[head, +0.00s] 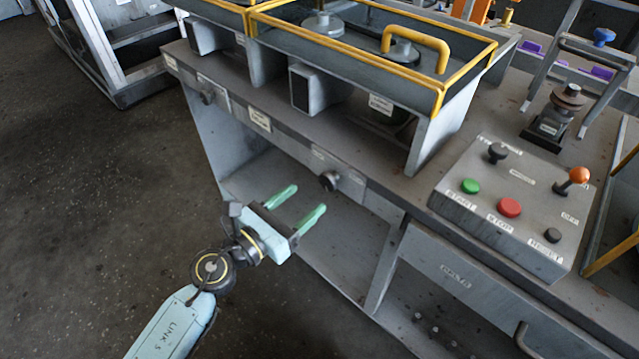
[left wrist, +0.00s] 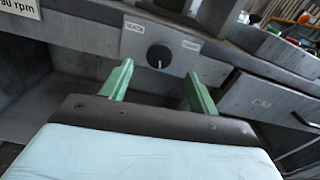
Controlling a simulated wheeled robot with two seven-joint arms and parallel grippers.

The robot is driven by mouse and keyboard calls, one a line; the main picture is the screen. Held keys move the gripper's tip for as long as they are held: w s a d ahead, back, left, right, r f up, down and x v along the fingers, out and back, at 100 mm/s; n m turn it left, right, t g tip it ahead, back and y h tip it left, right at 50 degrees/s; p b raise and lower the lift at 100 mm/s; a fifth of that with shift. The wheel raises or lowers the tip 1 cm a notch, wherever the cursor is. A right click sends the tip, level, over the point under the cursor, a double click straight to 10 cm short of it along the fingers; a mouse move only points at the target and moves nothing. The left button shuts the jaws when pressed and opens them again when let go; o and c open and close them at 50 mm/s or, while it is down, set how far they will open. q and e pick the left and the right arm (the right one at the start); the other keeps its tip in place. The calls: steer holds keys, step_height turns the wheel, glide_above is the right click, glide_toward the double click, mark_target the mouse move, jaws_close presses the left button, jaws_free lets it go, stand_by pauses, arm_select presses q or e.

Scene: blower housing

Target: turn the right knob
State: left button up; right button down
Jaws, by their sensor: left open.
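The right knob (head: 328,180) is a round black knob on the front edge panel of the grey workbench. In the left wrist view the knob (left wrist: 159,57) shows a light pointer line and sits between two small white labels. My left gripper (head: 304,203) has green fingers spread apart, in front of the bench and a little below and short of the knob. In the left wrist view its fingertips (left wrist: 157,72) stand on either side of the knob, with nothing between them. Another black knob (head: 207,97) sits further left on the same panel. My right gripper is not in view.
A control box (head: 513,205) with green, red and black buttons and an orange-topped lever stands on the bench at right. A drawer (head: 470,280) is below it. A yellow-railed housing (head: 440,90) stands above the knob. The floor (head: 90,220) at left is clear.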

mark_target(325, 183)
arm_select(q)
steer(key=x, duration=0.4)
steer(key=shift+w+d, duration=0.15)
steer(key=shift+w, duration=0.05)
steer(key=shift+w+d, duration=0.45)
steer(key=shift+w, duration=0.05)
steer(key=shift+c, duration=0.4)
steer(key=c, duration=0.9)
